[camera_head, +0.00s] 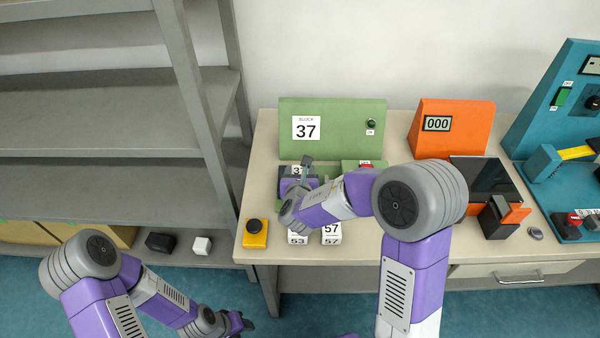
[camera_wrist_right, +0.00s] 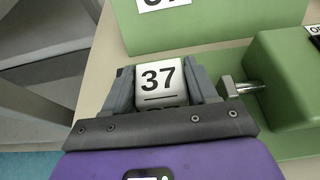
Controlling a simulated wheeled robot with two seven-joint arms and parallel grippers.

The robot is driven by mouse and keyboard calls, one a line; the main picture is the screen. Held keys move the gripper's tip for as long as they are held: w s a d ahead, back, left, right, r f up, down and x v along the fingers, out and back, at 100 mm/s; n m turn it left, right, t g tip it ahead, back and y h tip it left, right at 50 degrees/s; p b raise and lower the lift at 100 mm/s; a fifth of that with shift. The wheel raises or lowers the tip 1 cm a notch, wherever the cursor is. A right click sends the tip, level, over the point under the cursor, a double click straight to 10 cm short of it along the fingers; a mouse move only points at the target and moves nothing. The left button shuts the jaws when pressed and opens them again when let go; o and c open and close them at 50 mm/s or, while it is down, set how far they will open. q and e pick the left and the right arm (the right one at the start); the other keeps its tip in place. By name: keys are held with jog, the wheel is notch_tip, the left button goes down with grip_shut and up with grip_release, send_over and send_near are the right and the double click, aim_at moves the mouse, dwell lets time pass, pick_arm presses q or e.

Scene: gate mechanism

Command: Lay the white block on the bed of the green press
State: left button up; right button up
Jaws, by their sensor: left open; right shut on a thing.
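The white block (camera_wrist_right: 160,82), marked 37, is between the fingers of my right gripper (camera_wrist_right: 162,86), which is shut on it. In the head view this gripper (camera_head: 298,172) is at the left part of the green press (camera_head: 345,108), whose back panel carries a sign reading block 37. The bed under the block is mostly hidden; I cannot tell whether the block touches it. In the right wrist view a metal ram (camera_wrist_right: 240,87) projects from the green housing (camera_wrist_right: 290,75) toward the block, right of the fingers. My left gripper (camera_head: 240,322) is open and empty, low in front of the table.
White blocks marked 53 (camera_head: 298,238) and 57 (camera_head: 331,234) stand at the table's front, beside a yellow button box (camera_head: 255,234). An orange device (camera_head: 450,125) reading 000 and a teal machine (camera_head: 560,120) stand right. Grey shelves (camera_head: 110,110) are left.

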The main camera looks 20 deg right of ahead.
jog(key=shift+s+f+b, duration=0.15)
jog(key=shift+f+b, duration=0.25)
jog(key=o, duration=1.2)
jog(key=shift+s+f, duration=0.15)
jog(key=shift+o, duration=0.2)
jog(key=shift+a, duration=0.1)
jog(key=shift+r+p, duration=0.3)
jog(key=shift+p, duration=0.05)
jog(key=shift+s+a+r+p, duration=0.25)
jog(key=shift+r+p, duration=0.35)
jog(key=shift+p, duration=0.15)
jog(key=p+v, duration=0.1)
jog(key=v, duration=1)
jog(key=shift+d+p, duration=0.25)
jog(key=shift+p, duration=0.1)
jog(key=shift+w+r, duration=0.1)
